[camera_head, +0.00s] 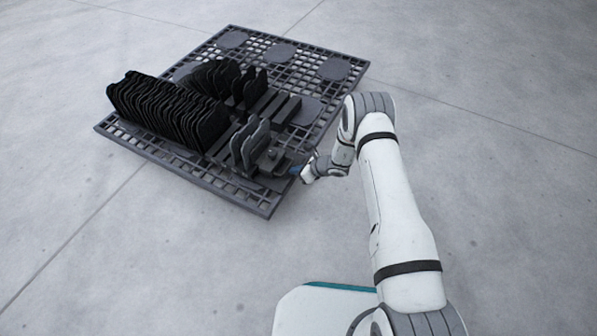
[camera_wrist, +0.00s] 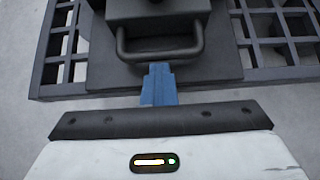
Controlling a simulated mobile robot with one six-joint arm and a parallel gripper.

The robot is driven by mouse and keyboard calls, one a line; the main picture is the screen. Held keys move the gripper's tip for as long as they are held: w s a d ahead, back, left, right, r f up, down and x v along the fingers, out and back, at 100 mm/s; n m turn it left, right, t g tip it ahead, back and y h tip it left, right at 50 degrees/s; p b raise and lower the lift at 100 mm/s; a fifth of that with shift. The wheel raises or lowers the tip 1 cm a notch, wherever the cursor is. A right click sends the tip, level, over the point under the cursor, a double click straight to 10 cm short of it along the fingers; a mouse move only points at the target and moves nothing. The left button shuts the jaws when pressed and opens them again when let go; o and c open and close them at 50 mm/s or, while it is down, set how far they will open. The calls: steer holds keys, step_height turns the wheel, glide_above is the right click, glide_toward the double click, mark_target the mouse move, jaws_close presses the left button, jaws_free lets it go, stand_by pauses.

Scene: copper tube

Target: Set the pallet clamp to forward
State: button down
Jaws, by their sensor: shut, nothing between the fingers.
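The pallet clamp (camera_wrist: 160,18) is a dark grey block with a U-shaped handle (camera_wrist: 190,50) that faces my gripper in the wrist view. In the head view the clamp (camera_head: 272,158) sits near the right front corner of the black pallet (camera_head: 262,205). My gripper (camera_wrist: 158,68) has blue fingers that are shut with nothing between them. Their tips are at the handle's bar in the wrist view; I cannot tell whether they touch it. In the head view my gripper (camera_head: 297,170) is at the pallet's right edge, beside the clamp.
A long row of black upright plates (camera_head: 165,108) stands on the left of the pallet. Shorter groups of plates (camera_head: 228,80) stand behind and beside the clamp. The concrete floor (camera_head: 480,130) around the pallet is clear.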

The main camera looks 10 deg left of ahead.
steer(key=d+f+p+v, duration=0.1)
steer(key=f+p+v, duration=0.1)
steer(key=v, duration=1)
steer(key=shift+s+d+p, duration=0.3)
steer(key=shift+d+p, duration=0.3)
steer(key=shift+p, duration=0.25)
steer(key=s+d+r+n+g+h+p, duration=0.1)
steer(key=s+r+n+p, duration=0.3)
steer(key=r, duration=1.1)
steer(key=s+r+n+g+p, duration=0.15)
steer(key=r+n+p, duration=0.35)
steer(key=r, duration=1)
steer(key=s+d+r+n+g+h+p, duration=0.1)
steer(key=s+r+n+p, duration=0.35)
steer(key=r, duration=1.05)
steer(key=s+d+r+n+h+p, duration=0.2)
steer(key=s+r+p, duration=0.4)
steer(key=r, duration=0.4)
steer(key=s+d+r+n+t+h+p, duration=0.1)
steer(key=s+d+r+n+h+p, duration=0.2)
steer(key=s+d+r+p, duration=0.3)
steer(key=s+d+r+n+t+h+p, duration=0.1)
steer(key=s+r+p, duration=0.5)
steer(key=r, duration=1)
steer(key=s+d+n+h, duration=0.1)
steer(key=s+d+n, duration=0.1)
steer(key=s+d, duration=0.1)
steer(key=shift+d+n+h, duration=0.2)
steer(key=shift+n+h, duration=0.1)
steer(key=shift+n, duration=0.05)
